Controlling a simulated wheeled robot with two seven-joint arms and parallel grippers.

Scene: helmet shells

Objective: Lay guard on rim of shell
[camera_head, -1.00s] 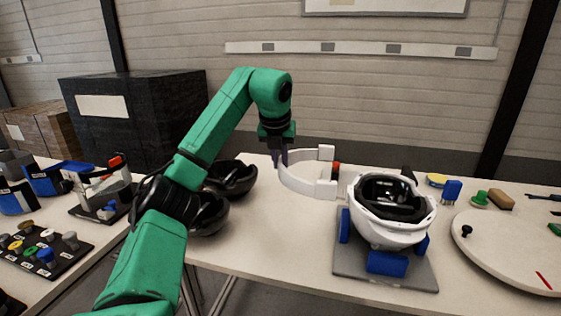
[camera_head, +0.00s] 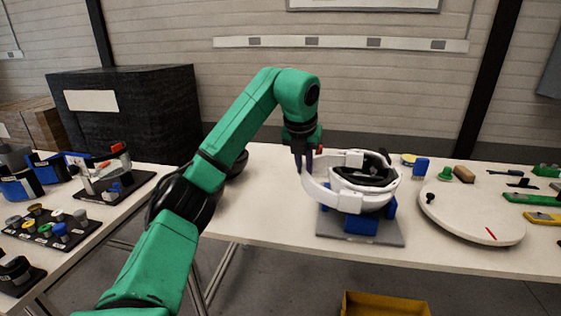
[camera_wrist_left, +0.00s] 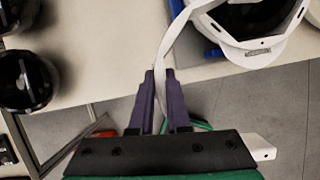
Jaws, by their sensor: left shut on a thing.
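The guard (camera_head: 322,196) is a white curved band with block-like ends. My left gripper (camera_head: 304,158) is shut on its left side and holds it up. In the head view the guard overlaps the left and front of the white shell (camera_head: 385,187); I cannot tell if they touch. The shell sits open side up, dark inside, on blue supports over a grey plate (camera_head: 338,230). In the left wrist view the band (camera_wrist_left: 172,44) runs from between the purple fingers (camera_wrist_left: 159,80) towards the shell (camera_wrist_left: 268,52). My right gripper is out of view.
Dark shells (camera_wrist_left: 25,80) lie on the table left of the guard, mostly hidden behind my arm in the head view. A round white board (camera_head: 470,212) and small tools are at the right. A yellow bin (camera_head: 385,305) is below the table's front edge.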

